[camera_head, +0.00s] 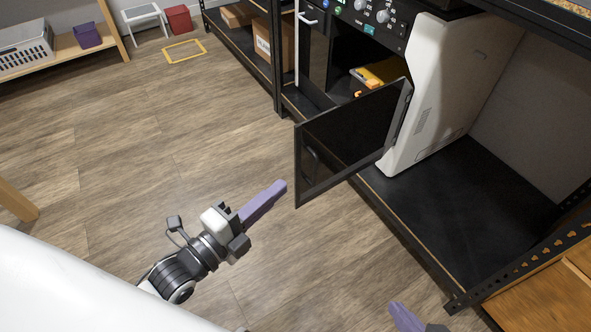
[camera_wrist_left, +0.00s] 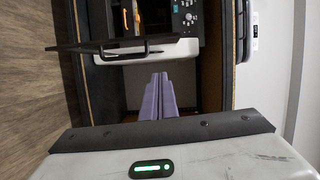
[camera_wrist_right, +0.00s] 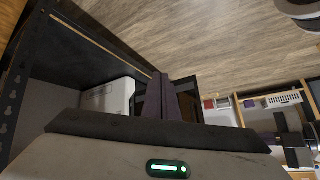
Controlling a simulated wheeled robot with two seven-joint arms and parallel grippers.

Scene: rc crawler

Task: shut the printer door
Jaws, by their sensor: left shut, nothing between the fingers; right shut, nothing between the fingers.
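The printer door (camera_head: 352,139) is a dark panel with a grey frame and a handle, hinged at its right on the white printer (camera_head: 448,80). It stands swung open, out over the floor, and the printer's inside shows an orange part. My left gripper (camera_head: 283,186) is shut and empty, left of the door's free edge and apart from it. In the left wrist view its purple fingers (camera_wrist_left: 159,82) point toward the printer, with the door (camera_wrist_left: 115,20) and its handle at upper left. My right gripper (camera_head: 397,310) is shut and empty at the bottom, right of the door; the right wrist view shows its fingers (camera_wrist_right: 160,85).
The printer stands on a black shelf (camera_head: 455,200) with a metal post (camera_head: 520,262) at its right. A cardboard box (camera_head: 270,42) sits on the rack to the left. A wooden shelf with a grey basket (camera_head: 25,48) stands far left. The floor (camera_head: 150,120) left of the door is clear.

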